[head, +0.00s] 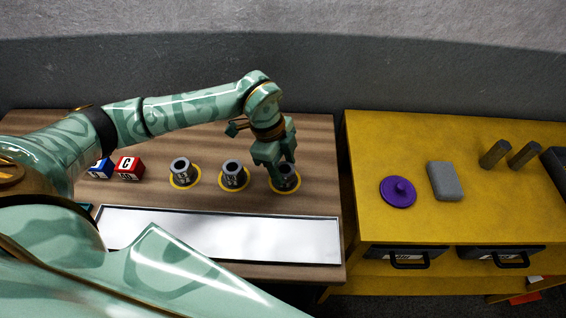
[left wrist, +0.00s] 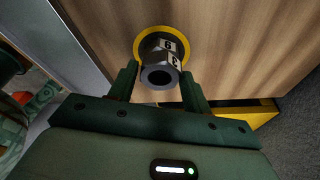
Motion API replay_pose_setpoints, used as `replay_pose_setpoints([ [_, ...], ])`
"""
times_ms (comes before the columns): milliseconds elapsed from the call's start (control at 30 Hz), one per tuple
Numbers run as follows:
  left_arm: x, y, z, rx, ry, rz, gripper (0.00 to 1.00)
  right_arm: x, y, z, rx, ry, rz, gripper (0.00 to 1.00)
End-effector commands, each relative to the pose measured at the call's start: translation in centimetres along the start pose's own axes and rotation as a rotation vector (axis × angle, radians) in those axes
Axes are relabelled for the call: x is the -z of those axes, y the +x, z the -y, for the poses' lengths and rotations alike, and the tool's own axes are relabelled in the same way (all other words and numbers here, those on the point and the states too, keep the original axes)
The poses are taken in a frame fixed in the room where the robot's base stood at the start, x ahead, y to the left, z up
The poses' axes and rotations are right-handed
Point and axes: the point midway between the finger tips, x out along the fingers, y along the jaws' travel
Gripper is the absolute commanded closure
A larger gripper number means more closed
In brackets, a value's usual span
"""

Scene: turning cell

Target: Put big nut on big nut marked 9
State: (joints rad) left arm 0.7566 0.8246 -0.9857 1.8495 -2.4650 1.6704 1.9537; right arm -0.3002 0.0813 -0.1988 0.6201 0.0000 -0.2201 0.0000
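A dark grey big nut (head: 288,183) stands on the yellow ring at the right end of a row on the wooden table. My left gripper (head: 273,160) is above it, pointing down. In the left wrist view the nut (left wrist: 160,75) stands between the two fingers (left wrist: 159,80). It shows a round bore and two white labels, one above the other; one looks like a 9 or 6. The fingers look apart from its sides. Two similar nuts (head: 181,168) (head: 233,173) stand upright on yellow rings to the left, their labels too small to read surely. My right gripper is not in view.
A white tray (head: 220,232) lies in front of the nuts. Red (head: 130,167) and blue (head: 101,168) lettered blocks stand at the left. A yellow bench (head: 450,220) at the right holds a purple lidded disc (head: 398,192), a grey block (head: 445,181) and grey posts (head: 494,154).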

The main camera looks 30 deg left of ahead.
Motion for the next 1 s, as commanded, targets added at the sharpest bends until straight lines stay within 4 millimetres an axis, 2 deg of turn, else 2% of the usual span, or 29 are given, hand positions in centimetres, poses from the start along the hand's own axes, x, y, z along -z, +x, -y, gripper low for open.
replay_pose_setpoints([
  [300,0.0,-0.1,0.0,0.0,0.0,0.0,0.37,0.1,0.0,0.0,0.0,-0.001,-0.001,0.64],
  [433,0.1,-1.1,0.1,0.002,0.0,0.0,0.37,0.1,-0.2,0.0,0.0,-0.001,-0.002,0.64],
  [800,0.1,-9.4,0.1,0.004,0.0,0.0,0.37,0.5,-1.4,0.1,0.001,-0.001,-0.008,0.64],
  [1000,0.1,-11.9,0.0,0.001,0.0,0.0,0.37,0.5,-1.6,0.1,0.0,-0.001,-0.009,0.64],
])
